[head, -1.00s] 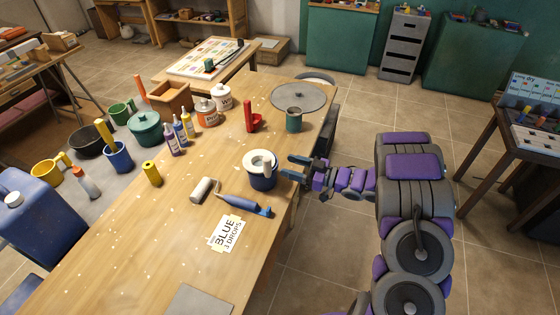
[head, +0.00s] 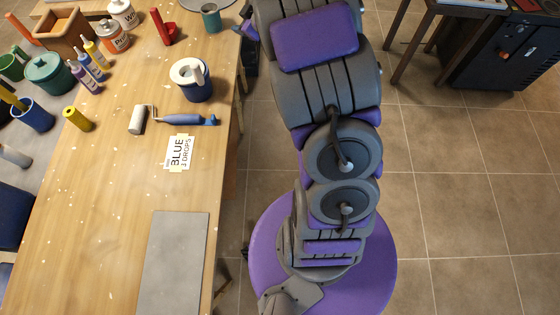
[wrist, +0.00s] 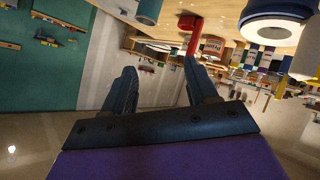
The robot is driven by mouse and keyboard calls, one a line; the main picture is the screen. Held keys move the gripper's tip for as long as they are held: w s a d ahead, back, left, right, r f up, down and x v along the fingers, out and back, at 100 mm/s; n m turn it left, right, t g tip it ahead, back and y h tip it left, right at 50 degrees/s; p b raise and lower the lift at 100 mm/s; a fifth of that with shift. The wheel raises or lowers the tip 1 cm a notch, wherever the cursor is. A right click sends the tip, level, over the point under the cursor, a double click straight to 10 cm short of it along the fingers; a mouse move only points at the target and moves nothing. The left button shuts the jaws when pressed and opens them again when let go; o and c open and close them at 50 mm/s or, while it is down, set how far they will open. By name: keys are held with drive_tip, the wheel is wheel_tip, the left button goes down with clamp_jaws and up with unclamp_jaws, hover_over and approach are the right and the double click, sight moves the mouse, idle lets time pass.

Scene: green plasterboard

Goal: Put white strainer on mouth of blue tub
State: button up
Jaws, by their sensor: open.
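The blue tub (head: 197,93) stands upright on the wooden table near its right edge. The white strainer (head: 185,74) rests on the tub's mouth, a white ring with a raised part on its right side. In the wrist view the white strainer (wrist: 283,27) and blue tub (wrist: 277,7) show at the upper right. My gripper (wrist: 162,78) is open and empty, its two dark fingers spread apart. It is clear of the tub and strainer. In the head view only a bit of it shows beyond the table's right edge, the rest hidden by my arm.
A paint roller (head: 138,118), a blue-handled tool (head: 185,119) and a BLUE label card (head: 179,153) lie in front of the tub. A red object (head: 163,28) and a teal can (head: 211,17) stand behind. A grey board (head: 173,262) lies on the near table.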

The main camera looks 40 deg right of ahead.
drive_tip(key=s+r+m+g+h, duration=0.3)
drive_tip(key=s, duration=0.4)
drive_tip(key=s+r+m+g+h, duration=0.2)
drive_tip(key=s+r+m+h, duration=0.15)
drive_tip(key=s, duration=0.35)
drive_tip(key=s+a+g+y, duration=0.2)
drive_tip(key=s+a, duration=0.4)
drive_tip(key=s, duration=0.5)
drive_tip(key=s+a+g+y, duration=0.1)
drive_tip(key=s+a+g, duration=0.3)
drive_tip(key=s, duration=0.7)
drive_tip(key=s+a+g+y, duration=0.2)
drive_tip(key=s+a, duration=0.7)
drive_tip(key=s, duration=0.1)
drive_tip(key=shift+s+f+g+y, duration=0.35)
drive_tip(key=shift+s+f+g, duration=0.05)
drive_tip(key=shift+f, duration=0.05)
drive_tip(key=shift+a, duration=0.15)
